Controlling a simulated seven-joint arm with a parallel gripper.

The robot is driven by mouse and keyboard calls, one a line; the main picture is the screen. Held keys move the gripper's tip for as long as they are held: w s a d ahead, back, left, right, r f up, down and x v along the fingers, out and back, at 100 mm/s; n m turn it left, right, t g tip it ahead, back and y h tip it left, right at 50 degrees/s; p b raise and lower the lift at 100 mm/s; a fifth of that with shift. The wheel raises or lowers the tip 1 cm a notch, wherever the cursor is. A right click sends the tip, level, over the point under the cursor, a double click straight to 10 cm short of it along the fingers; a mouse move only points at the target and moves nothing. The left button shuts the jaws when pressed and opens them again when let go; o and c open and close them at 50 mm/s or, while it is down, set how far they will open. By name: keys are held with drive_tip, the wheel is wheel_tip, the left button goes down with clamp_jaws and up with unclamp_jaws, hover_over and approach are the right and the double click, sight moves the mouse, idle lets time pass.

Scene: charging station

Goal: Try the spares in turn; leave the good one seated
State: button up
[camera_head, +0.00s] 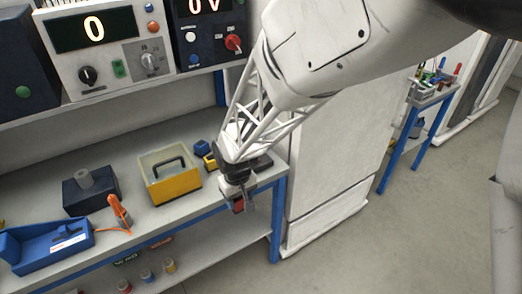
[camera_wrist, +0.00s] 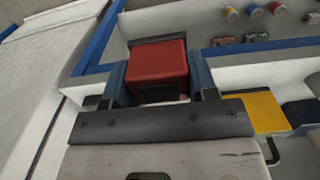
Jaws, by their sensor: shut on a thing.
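My gripper (camera_wrist: 158,76) is shut on a red block (camera_wrist: 158,62), with one finger on each side of it. In the head view the block (camera_head: 238,205) hangs below my gripper by the bench's right front corner. A yellow block (camera_head: 210,162) and a blue block (camera_head: 201,147) sit on the bench just left of my gripper. A yellow box with a clear upper part and dark handle (camera_head: 172,187) stands further left. A dark blue box with a grey cylinder on top (camera_head: 90,192) and a blue cradle-like unit with a white label (camera_head: 45,245) are at the left.
An orange tool (camera_head: 118,212) stands near the blue unit. Meters reading 0 (camera_head: 95,45) and 0V (camera_head: 205,30) are on the upper shelf. The lower shelf (camera_head: 215,238) holds several small cans. A white cabinet (camera_head: 335,165) stands right of the bench; open floor lies beyond.

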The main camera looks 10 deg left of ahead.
drive_tip(key=w+a, duration=0.4)
drive_tip(key=w, duration=0.7)
drive_tip(key=w+a, duration=0.4)
drive_tip(key=w, duration=0.8)
drive_tip(key=w+a+r, duration=0.1)
drive_tip(key=w+a, duration=0.3)
drive_tip(key=w, duration=0.8)
drive_tip(key=shift+a, duration=0.3)
drive_tip(key=shift+f, duration=0.25)
drive_tip(key=shift+f, duration=3.05)
drive_tip(key=o, duration=1)
drive_tip(key=shift+o, duration=0.2)
